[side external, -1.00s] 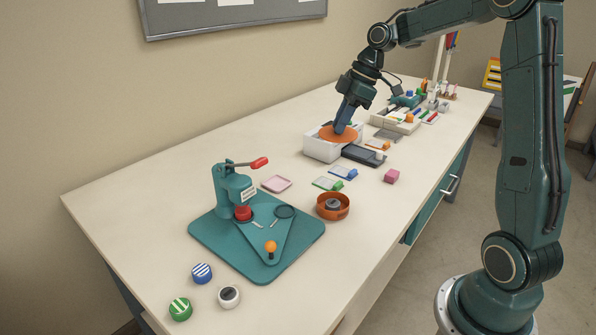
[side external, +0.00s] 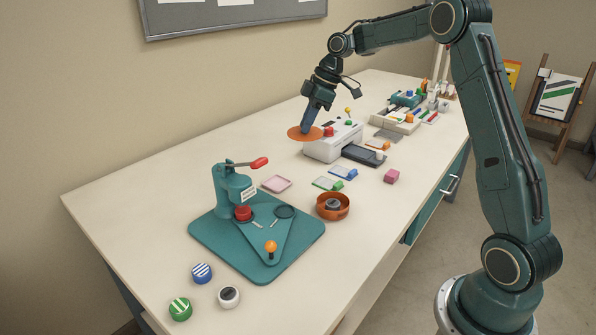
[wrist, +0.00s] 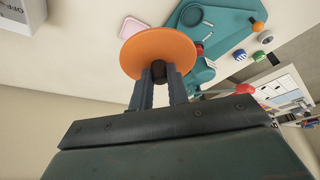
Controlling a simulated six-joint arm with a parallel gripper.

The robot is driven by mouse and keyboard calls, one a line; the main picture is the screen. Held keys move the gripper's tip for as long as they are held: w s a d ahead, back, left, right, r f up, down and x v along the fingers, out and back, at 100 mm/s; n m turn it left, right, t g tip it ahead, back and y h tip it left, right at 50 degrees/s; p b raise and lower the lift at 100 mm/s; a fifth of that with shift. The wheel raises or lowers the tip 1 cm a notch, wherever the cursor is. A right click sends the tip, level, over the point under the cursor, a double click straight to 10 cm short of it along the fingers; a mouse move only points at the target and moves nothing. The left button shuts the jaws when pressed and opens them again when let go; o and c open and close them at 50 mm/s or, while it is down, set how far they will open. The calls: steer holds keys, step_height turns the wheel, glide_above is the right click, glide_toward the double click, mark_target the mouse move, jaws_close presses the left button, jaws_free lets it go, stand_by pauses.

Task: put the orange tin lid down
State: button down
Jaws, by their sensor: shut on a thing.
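The orange tin lid (side external: 299,133) is a flat orange disc with a dark knob. My gripper (side external: 308,127) is shut on the lid from above and holds it roughly level, just left of the white laminator (side external: 335,144). In the wrist view the lid (wrist: 158,45) shows beyond the fingers, and my gripper (wrist: 159,75) is closed on its dark knob. The round open orange tin (side external: 333,206) stands on the table with a dark thing inside. I cannot tell exactly how high the lid is above the table.
The teal badge press (side external: 240,200) stands on its teal base (side external: 300,240) at the front. A pink tray (side external: 276,184), small cards and a pink block (side external: 391,176) lie nearby. The table (side external: 180,165) is clear along the wall at left.

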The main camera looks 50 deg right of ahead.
steer(key=shift+w+a+f, duration=0.1)
steer(key=shift+w+f, duration=0.05)
steer(key=shift+w, duration=0.25)
steer(key=shift+f, duration=0.1)
step_height(320, 180, down, 20)
steer(key=shift+r, duration=0.1)
stand_by(0.8)
steer(key=c, duration=1.4)
jaws_free()
steer(key=shift+o, duration=0.2)
steer(key=v, duration=1.2)
